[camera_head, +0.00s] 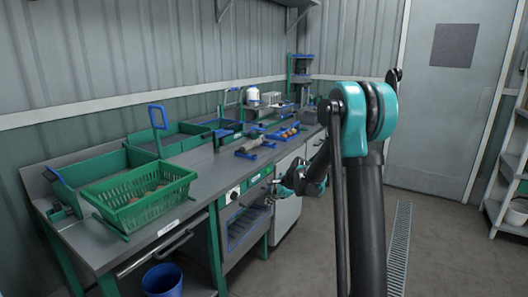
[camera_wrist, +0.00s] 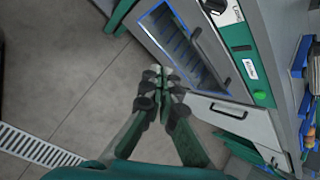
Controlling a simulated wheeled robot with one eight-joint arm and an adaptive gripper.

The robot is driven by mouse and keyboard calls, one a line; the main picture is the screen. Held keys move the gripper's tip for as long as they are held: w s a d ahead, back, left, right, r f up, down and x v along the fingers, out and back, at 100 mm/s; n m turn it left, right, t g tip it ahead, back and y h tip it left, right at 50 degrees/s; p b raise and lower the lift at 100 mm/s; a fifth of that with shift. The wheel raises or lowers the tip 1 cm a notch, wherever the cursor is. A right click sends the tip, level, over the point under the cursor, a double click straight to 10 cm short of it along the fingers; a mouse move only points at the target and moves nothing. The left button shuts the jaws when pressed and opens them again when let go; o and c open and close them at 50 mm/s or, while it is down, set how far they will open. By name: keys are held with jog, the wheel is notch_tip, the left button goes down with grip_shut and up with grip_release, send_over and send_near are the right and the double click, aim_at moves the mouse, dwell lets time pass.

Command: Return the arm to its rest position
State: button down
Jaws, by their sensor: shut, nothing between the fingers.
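My arm, black with teal joint covers (camera_head: 378,112), rises in the right middle of the head view and bends back down towards the workbench. My gripper (camera_head: 278,188) hangs low in front of the bench's drawers and cabinets, partly hidden by my own arm links. In the wrist view my gripper (camera_wrist: 160,82) points down over the grey floor with its green and black fingers together. Nothing shows between them. In that view a machine with a blue-rimmed opening (camera_wrist: 188,45) lies just beyond and right of the fingertips.
The long workbench (camera_head: 178,205) holds a green basket (camera_head: 140,222), green trays and blue-handled tools. A blue bin (camera_head: 162,281) stands beneath it. A shelf rack (camera_head: 506,165) is at the far right, near a grey door (camera_head: 432,130). The floor right of my arm is clear around a drain grate (camera_head: 400,245).

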jog(key=s+d+f+n+h, duration=0.1)
jog(key=s+d+n, duration=0.4)
jog(key=s, duration=0.7)
jog(key=s+d+n+h, duration=0.3)
jog(key=s+d+n, duration=0.3)
jog(key=s, duration=0.7)
jog(key=s+d+f+n+h, duration=0.1)
jog(key=s+d+n, duration=0.4)
jog(key=s, duration=0.8)
jog(key=shift+d+f+n+g+h, duration=0.3)
jog(key=shift+d+f+n+h, duration=0.1)
jog(key=shift+n, duration=0.2)
